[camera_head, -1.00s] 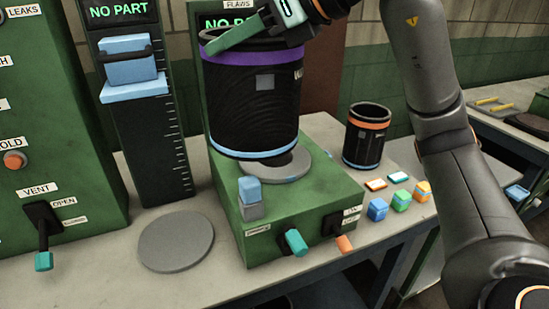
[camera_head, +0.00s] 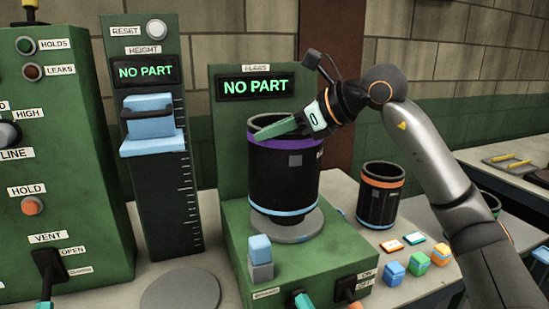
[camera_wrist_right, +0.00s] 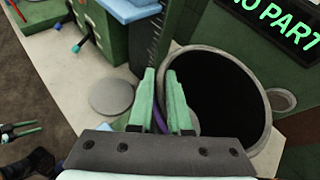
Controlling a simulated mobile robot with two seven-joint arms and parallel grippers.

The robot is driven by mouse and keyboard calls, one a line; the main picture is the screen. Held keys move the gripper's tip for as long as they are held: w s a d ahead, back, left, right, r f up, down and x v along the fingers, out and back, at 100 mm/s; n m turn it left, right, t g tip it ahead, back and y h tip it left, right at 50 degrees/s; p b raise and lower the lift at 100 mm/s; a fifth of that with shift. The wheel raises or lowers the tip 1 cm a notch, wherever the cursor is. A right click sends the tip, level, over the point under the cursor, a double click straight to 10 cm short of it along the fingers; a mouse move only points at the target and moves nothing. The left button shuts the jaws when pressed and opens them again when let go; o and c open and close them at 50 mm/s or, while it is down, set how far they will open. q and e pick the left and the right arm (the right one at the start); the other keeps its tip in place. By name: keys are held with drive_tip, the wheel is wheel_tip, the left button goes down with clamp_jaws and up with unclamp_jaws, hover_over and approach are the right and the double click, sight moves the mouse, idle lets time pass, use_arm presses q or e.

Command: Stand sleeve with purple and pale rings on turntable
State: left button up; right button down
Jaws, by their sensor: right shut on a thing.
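The black sleeve (camera_head: 284,178) has a purple ring near its top and a pale blue ring near its bottom. It is upright over the grey turntable (camera_head: 292,232) of the flaws station; I cannot tell whether its base touches the disc. My right gripper (camera_head: 285,130) is shut on the sleeve's rim at its upper left. In the right wrist view the fingers (camera_wrist_right: 164,100) pinch the rim, and the sleeve's dark open mouth (camera_wrist_right: 222,85) lies to their right.
A smaller black sleeve with an orange ring (camera_head: 380,194) stands to the right, with several coloured blocks (camera_head: 417,264) in front. The flaws display (camera_head: 255,86) reads NO PART. The height station (camera_head: 155,150) is to the left. A bare grey disc (camera_head: 180,292) lies on the bench.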

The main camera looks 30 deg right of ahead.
sight(284, 163)
drive_tip(key=f, duration=0.1)
drive_tip(key=w+d+f, duration=0.1)
drive_tip(key=f, duration=0.1)
drive_tip(key=f+b, duration=0.1)
drive_tip(key=f, duration=0.1)
drive_tip(key=shift+w+d+f, duration=0.1)
drive_tip(key=shift+w+d, duration=0.1)
drive_tip(key=shift+d, duration=0.15)
drive_tip(key=c, duration=1.2)
unclamp_jaws()
drive_tip(key=shift+f, duration=0.25)
drive_tip(key=o, duration=0.3)
drive_tip(key=shift+o, duration=0.2)
